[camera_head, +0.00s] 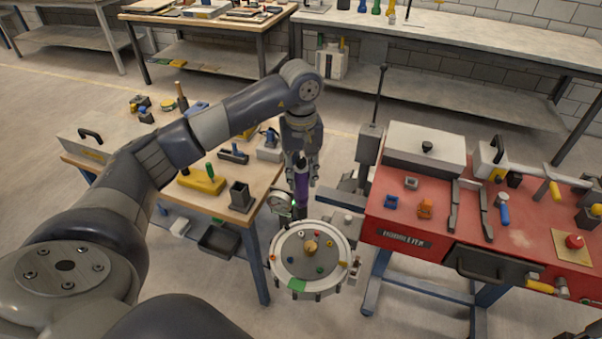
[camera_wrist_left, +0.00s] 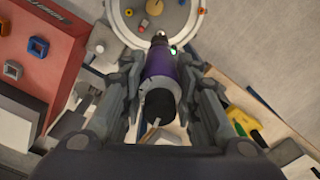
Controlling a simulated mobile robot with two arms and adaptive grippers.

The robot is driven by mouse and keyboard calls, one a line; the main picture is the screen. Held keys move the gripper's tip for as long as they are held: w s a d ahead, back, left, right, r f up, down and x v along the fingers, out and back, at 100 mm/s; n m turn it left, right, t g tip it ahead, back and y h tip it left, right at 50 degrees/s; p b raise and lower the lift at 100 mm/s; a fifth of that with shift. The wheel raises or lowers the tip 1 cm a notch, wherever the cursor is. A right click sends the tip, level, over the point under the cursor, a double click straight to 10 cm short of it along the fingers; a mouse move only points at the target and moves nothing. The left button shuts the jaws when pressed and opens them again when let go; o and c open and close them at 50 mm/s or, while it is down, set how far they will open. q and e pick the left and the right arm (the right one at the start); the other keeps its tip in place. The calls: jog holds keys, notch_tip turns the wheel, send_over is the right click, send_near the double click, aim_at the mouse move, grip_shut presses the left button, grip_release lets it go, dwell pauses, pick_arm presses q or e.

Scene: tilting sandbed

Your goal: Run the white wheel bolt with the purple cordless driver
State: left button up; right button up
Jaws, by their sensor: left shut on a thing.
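My left gripper (camera_head: 301,178) is shut on the purple cordless driver (camera_head: 301,190), which hangs upright at the far side of the wheel. In the left wrist view the driver's purple body (camera_wrist_left: 160,67) sits between both fingers, with its dark tip pointing toward the wheel rim. The round light wheel (camera_head: 283,268) has a brass hub and several coloured bolts. A small pale bolt (camera_head: 301,234), seemingly the white one, lies near its far edge; the tip appears apart from it. My right gripper is not in view.
A wooden table (camera_head: 225,205) with a yellow block (camera_head: 201,181) stands left of the wheel. A red workbench (camera_head: 395,217) with a grey case, blue and orange parts and tools stands right. A round dial gauge (camera_head: 281,202) sits close beside the driver.

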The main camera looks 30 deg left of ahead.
aim_at(301, 189)
pick_arm(q)
jog(key=shift+d+f+b, duration=0.1)
jog(key=shift+f+b, duration=0.35)
jog(key=shift+b, duration=0.05)
jog(key=shift+f+b, duration=0.7)
jog(key=shift+f, duration=0.1)
notch_tip(301, 189, down, 3)
jog(key=shift+r+b, duration=0.2)
jog(key=shift+b, duration=0.95)
jog(key=shift+f, duration=0.2)
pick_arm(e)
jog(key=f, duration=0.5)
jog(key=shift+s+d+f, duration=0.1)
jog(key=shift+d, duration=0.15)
pick_arm(q)
jog(key=shift+b, duration=0.3)
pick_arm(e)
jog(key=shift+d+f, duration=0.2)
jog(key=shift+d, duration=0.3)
